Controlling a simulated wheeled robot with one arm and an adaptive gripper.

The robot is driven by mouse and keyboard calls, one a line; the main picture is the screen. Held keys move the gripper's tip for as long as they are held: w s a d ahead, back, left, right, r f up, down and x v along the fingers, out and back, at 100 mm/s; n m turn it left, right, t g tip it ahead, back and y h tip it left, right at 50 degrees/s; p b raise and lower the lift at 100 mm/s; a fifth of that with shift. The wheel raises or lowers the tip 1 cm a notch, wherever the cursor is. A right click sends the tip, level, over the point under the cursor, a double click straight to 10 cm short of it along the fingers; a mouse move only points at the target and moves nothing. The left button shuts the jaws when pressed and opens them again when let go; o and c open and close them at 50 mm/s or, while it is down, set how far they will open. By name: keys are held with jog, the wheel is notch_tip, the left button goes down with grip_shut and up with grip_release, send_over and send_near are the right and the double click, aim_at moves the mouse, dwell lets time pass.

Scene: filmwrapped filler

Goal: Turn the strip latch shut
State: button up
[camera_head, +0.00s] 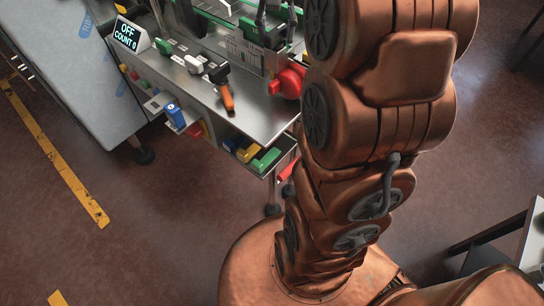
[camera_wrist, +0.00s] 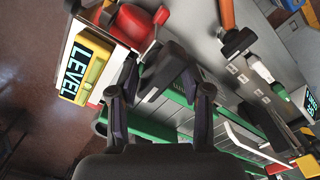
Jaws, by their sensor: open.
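My gripper (camera_wrist: 160,92) is open in the wrist view, its two dark fingers spread apart. A dark grey block (camera_wrist: 166,76) shows between and beyond the fingertips, in front of a green rail; I cannot tell whether they touch. No part is clearly marked as the strip latch. Candidates on the machine's steel top are an orange-handled lever (camera_head: 226,96), also in the wrist view (camera_wrist: 228,18), a white lever with a black end (camera_head: 194,64) and a green-tipped one (camera_head: 164,47).
A red part (camera_head: 288,82) sits at the table's right corner, also near the fingers in the wrist view (camera_wrist: 137,24). A yellow LEVEL display (camera_wrist: 88,70) is left of the fingers. A sign (camera_head: 129,35) reads OFF, COUNT 0.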

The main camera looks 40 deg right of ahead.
aim_at(271, 35)
jog(key=n+p, duration=0.4)
jog(key=shift+r, duration=0.3)
jog(key=n+p, duration=0.5)
jog(key=p, duration=0.2)
jog(key=shift+f+p, duration=0.1)
jog(key=shift+p, duration=0.25)
jog(key=shift+n+p, duration=0.5)
jog(key=shift+n, duration=0.1)
jog(key=shift+b, duration=0.3)
jog(key=shift+a+r+b, duration=0.1)
jog(key=shift+r+b, duration=1.35)
jog(key=shift+r, duration=2.25)
jog(key=shift+s+a+f, duration=0.2)
jog(key=shift+s+a, duration=0.05)
jog(key=shift+a, duration=0.25)
jog(key=shift+s+a+f, duration=0.15)
jog(key=shift+s+a, duration=0.05)
jog(key=shift+a, duration=0.25)
jog(key=s+a+f+m+g+b, duration=0.1)
jog(key=s+a+f+b, duration=0.2)
jog(key=s+a+f, duration=0.5)
jog(key=s+a+f+m+b, duration=0.1)
jog(key=s+a+f+b, duration=0.2)
jog(key=s+a+f, duration=0.4)
jog(key=shift+s+a+f+m+g+b, duration=0.35)
jog(key=shift+s+f, duration=0.3)
jog(key=shift+s, duration=2.6)
